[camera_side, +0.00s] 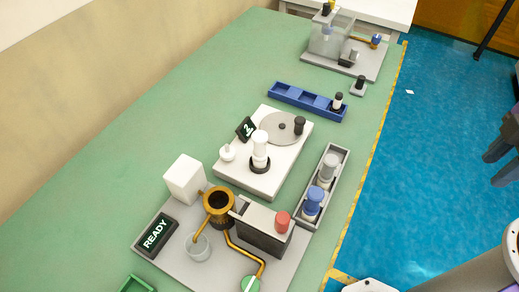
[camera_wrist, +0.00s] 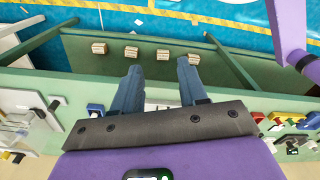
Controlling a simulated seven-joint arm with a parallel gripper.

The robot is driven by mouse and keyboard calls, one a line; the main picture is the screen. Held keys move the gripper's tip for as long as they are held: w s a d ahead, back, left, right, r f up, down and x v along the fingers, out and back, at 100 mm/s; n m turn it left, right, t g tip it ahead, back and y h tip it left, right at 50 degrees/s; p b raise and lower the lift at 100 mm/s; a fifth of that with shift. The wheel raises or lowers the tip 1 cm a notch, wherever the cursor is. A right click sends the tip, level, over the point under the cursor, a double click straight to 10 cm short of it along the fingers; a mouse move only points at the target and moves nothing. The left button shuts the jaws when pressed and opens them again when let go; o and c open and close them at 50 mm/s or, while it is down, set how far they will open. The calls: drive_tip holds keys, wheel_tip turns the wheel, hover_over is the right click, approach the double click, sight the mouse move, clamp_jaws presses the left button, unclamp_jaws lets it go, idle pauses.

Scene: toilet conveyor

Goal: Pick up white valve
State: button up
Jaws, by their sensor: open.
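A tall white valve-like piece (camera_side: 260,150) stands upright in a black ring on a white plate (camera_side: 262,186) in the side view. A similar pale piece (camera_side: 328,166) stands in a grey tray (camera_side: 313,213) beside a blue one (camera_side: 314,200). A small white-and-black piece (camera_side: 337,102) stands in the right end of a blue tray (camera_side: 302,100). I cannot tell which is the white valve. My gripper (camera_wrist: 160,78) is open and empty in the wrist view, with both blue-grey fingers apart. The gripper is outside the side view, and I cannot pick out the valve in the wrist view.
A grey station with a brass pot (camera_side: 218,204), pipes, a red knob (camera_side: 283,222) and a READY sign (camera_side: 157,234) fills the near table. A clear box (camera_side: 330,36) stands on a far plate. The table's left side is bare. Several cream blocks show in the wrist view (camera_wrist: 131,52).

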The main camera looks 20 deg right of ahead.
drive_tip(key=shift+o, duration=1.4)
